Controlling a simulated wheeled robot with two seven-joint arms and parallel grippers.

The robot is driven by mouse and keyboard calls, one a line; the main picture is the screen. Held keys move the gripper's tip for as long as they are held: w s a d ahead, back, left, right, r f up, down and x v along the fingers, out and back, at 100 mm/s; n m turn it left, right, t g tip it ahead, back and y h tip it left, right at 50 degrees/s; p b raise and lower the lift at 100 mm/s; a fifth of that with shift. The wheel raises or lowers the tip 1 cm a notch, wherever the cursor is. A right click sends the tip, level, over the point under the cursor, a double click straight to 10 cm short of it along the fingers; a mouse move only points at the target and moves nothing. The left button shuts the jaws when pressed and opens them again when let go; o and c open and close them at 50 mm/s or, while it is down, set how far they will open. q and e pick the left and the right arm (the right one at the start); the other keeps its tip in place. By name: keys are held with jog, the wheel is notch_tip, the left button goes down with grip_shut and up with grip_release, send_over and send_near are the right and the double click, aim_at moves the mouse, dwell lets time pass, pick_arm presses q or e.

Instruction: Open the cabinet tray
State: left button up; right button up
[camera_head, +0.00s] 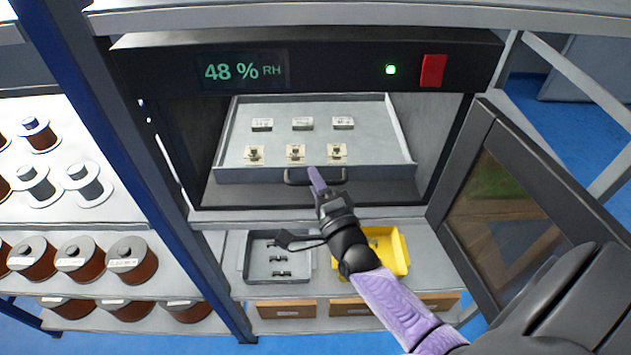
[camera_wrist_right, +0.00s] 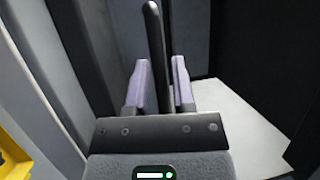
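The grey cabinet tray (camera_head: 245,175) sits inside the humidity cabinet (camera_head: 345,60), with several small labelled parts in it. Its dark bar handle (camera_head: 333,181) is on the front wall and shows as a dark bar (camera_wrist_right: 154,40) in the right wrist view. My right gripper (camera_head: 317,179) is at the handle. A narrow gap beside one finger is hard to judge. My left gripper is not in view.
The cabinet door (camera_head: 535,200) stands open at the right. Below are a grey bin (camera_head: 250,262) and a yellow bin (camera_head: 400,250), which also edges into the wrist view (camera_wrist_right: 12,160). A blue rack post (camera_head: 150,150) and shelves of coil spools (camera_head: 83,260) are at the left.

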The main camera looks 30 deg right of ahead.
grip_shut()
dwell(1.4)
